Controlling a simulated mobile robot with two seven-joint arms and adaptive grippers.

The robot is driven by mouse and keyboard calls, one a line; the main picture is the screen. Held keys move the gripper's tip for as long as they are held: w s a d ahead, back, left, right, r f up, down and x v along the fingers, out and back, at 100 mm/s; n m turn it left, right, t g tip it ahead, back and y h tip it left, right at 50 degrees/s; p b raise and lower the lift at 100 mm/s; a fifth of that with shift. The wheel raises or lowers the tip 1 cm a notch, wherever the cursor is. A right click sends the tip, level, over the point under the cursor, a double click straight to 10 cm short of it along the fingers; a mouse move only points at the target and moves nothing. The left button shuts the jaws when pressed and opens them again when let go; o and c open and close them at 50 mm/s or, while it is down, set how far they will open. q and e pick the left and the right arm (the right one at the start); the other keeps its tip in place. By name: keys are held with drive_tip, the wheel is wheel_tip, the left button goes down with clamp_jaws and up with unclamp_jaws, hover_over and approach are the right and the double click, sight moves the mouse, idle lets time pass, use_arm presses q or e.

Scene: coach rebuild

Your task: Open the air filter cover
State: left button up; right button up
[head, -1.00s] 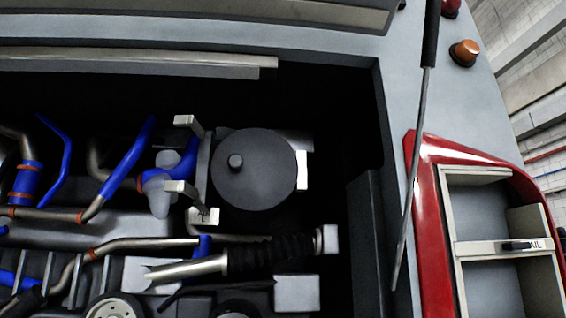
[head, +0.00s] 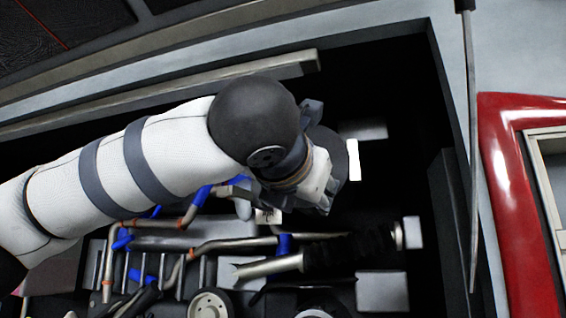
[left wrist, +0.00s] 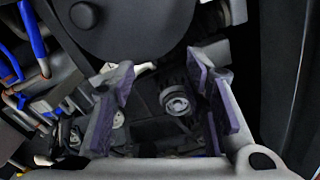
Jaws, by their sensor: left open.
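The air filter cover is a round dark grey disc (head: 341,143) with a small knob. In the head view my left arm hides most of it, and only its right edge shows. In the left wrist view the cover (left wrist: 140,22) fills the top, with its knob (left wrist: 84,15) at the upper left. My left gripper (head: 322,190) is in front of the cover in the head view. In the left wrist view its two fingers (left wrist: 163,85) are spread apart with nothing between them, below the disc and apart from the knob. My right gripper is not in view.
Blue hoses and metal pipes (head: 212,245) lie left of and below the cover. A ribbed black hose (head: 350,249) crosses under it. The bay's right wall (head: 447,200), a thin strut (head: 470,150) and a red lamp housing (head: 507,200) stand to the right. Dark space lies right of the cover.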

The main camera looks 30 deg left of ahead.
use_arm(q)
drive_tip(key=s+a+r+n, duration=0.4)
drive_tip(key=s+r, duration=0.3)
drive_tip(key=s, duration=0.2)
drive_tip(key=d+x, duration=0.1)
drive_tip(key=x, duration=1.1)
drive_tip(key=shift+r, duration=0.4)
drive_tip(key=shift+w, duration=0.15)
clamp_jaws()
